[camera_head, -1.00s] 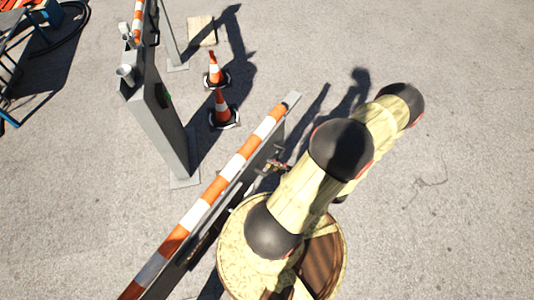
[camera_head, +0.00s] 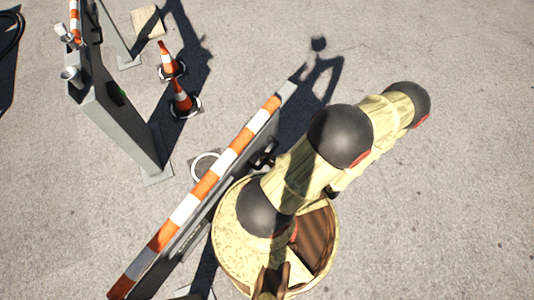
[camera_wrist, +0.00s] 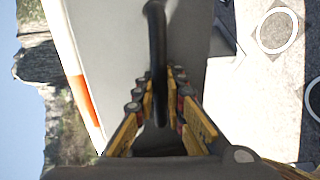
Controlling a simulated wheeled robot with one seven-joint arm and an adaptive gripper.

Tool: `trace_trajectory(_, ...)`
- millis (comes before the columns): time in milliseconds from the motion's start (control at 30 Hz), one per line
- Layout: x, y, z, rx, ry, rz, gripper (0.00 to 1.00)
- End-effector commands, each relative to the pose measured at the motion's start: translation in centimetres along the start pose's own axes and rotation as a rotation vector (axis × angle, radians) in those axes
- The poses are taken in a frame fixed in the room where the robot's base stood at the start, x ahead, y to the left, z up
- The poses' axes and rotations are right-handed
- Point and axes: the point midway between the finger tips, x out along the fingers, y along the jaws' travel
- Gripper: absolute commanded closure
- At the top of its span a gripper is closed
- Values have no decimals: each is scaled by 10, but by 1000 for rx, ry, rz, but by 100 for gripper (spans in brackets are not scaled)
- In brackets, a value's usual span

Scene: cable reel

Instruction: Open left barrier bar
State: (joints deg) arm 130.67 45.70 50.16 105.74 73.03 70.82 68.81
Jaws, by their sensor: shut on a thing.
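The orange-and-white striped barrier bar (camera_head: 213,183) runs diagonally across the head view, with a grey panel along its side. In the wrist view its grey panel (camera_wrist: 105,50) fills the middle, with the striped edge (camera_wrist: 78,88) at the left. A black handle (camera_wrist: 157,60) stands out from the panel. My gripper (camera_wrist: 160,95) is shut on this handle, with its fingers on both sides of it. In the head view my gripper is small and partly hidden by my arm, near the dark handle (camera_head: 264,158).
A grey post (camera_head: 115,110) with another striped bar (camera_head: 75,17) stands at upper left. Two traffic cones (camera_head: 168,62) (camera_head: 183,100) stand right of it. A white ring mark (camera_head: 205,165) lies on the ground beside the bar. The pavement at right is clear.

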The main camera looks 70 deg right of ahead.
Motion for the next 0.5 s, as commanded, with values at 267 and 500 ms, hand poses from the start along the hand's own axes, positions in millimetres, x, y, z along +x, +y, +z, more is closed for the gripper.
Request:
trace_trajectory(267,0,0,0,0,0,-1,78)
trace_trajectory(500,0,0,0,0,0,0,69)
